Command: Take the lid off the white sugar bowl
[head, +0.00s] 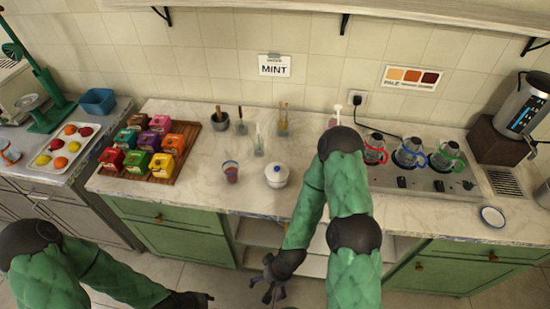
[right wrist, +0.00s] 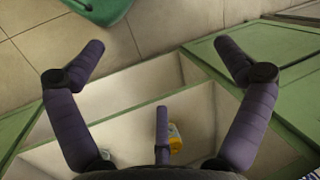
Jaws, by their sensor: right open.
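The white sugar bowl (head: 276,176) stands on the counter near its front edge, left of my right arm. Its lid (head: 277,169) sits on top, with a small dark blue knob. My right gripper (head: 268,290) hangs in front of the counter, below and apart from the bowl. In the right wrist view the right gripper (right wrist: 162,65) is open and empty, its fingers spread over the open cabinet. My left gripper (head: 208,298) is low at the bottom of the head view, far from the bowl; its fingers are too small and dark to judge.
A cup with dark red contents (head: 231,171) stands just left of the bowl. A wooden tray of colourful boxes (head: 112,183) is further left. Several glass pots stand on a metal warmer (head: 400,180) at right. The open shelf (head: 258,234) is below the counter.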

